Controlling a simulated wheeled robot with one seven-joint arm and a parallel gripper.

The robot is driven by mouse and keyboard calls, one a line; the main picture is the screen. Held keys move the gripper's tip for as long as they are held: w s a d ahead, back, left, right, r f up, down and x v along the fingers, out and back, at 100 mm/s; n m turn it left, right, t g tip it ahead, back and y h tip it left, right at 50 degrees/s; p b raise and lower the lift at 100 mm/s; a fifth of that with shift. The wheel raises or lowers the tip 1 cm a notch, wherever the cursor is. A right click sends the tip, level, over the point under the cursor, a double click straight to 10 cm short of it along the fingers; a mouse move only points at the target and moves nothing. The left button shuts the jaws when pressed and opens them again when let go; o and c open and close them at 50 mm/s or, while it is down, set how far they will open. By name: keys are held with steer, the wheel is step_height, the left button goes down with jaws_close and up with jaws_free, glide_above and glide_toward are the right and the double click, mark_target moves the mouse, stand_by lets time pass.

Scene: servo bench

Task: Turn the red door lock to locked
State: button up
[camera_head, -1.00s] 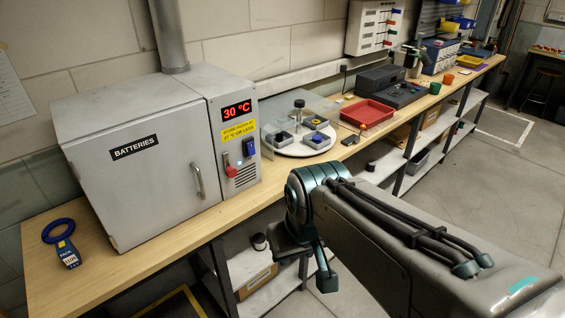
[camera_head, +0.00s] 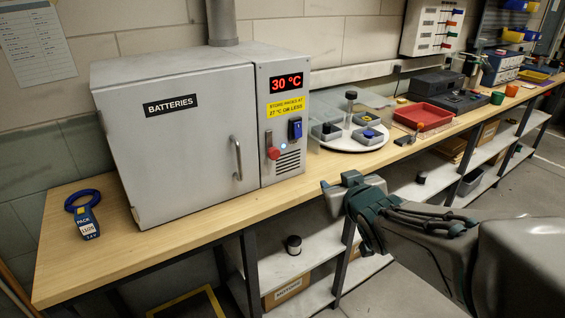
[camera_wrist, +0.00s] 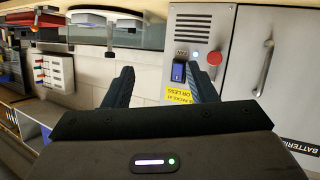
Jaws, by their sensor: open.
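The red door lock (camera_head: 273,153) is a red knob on the grey control panel of the battery cabinet (camera_head: 190,140), right of the shut door's handle. A grey upright bar shows just above the knob. In the wrist view, which is turned over, the red lock (camera_wrist: 214,58) is near the tip of the right-hand finger, with the panel behind. My gripper (camera_wrist: 160,80) is open and empty, its two dark fingers apart. It appears some way in front of the panel. In the head view my arm's end is at the lower right, clear of the cabinet.
A blue switch (camera_head: 295,129) sits close to the lock, up and right of it. A round white tray (camera_head: 352,145) with blocks and a red tray (camera_head: 423,116) stand right of the cabinet. The bench front (camera_head: 200,222) is clear.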

mark_target(275, 156)
steer(key=w+a+f+n+t+y+b, duration=0.2)
steer(key=a+n+y+b, duration=0.25)
steer(key=a+y, duration=0.25)
steer(key=shift+m, duration=0.45)
steer(key=x, duration=1.3)
steer(key=shift+w+a+f, duration=0.2)
steer(key=shift+a+f, duration=0.05)
steer(key=shift+c, duration=0.3)
steer(key=c, duration=0.9)
